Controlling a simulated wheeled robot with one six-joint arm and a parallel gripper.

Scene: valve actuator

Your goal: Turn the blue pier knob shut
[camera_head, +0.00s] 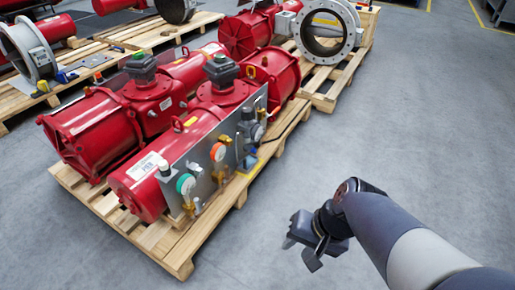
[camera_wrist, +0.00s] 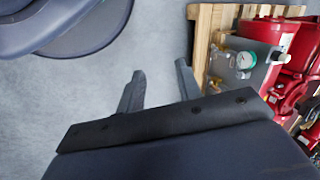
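A grey control panel (camera_head: 203,160) is fixed along the side of the front red actuator (camera_head: 145,190). It carries a green-rimmed gauge (camera_head: 186,184), an orange-rimmed gauge (camera_head: 218,152), brass fittings and a dark regulator (camera_head: 250,128). A small bluish part (camera_head: 250,161) shows low near the panel's right end; I cannot tell if it is the blue pier knob. My gripper (camera_head: 302,252) is in the air right of the pallet, apart from the panel. In the wrist view its fingers (camera_wrist: 160,72) are spread with only floor between them, and the green gauge (camera_wrist: 246,62) shows to their right.
The actuators lie on a wooden pallet (camera_head: 178,262) whose front corner points toward me. Behind stand another pallet (camera_head: 335,85) with a large flanged valve (camera_head: 326,32) and more red actuators at left. The grey floor (camera_head: 425,120) at right is clear.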

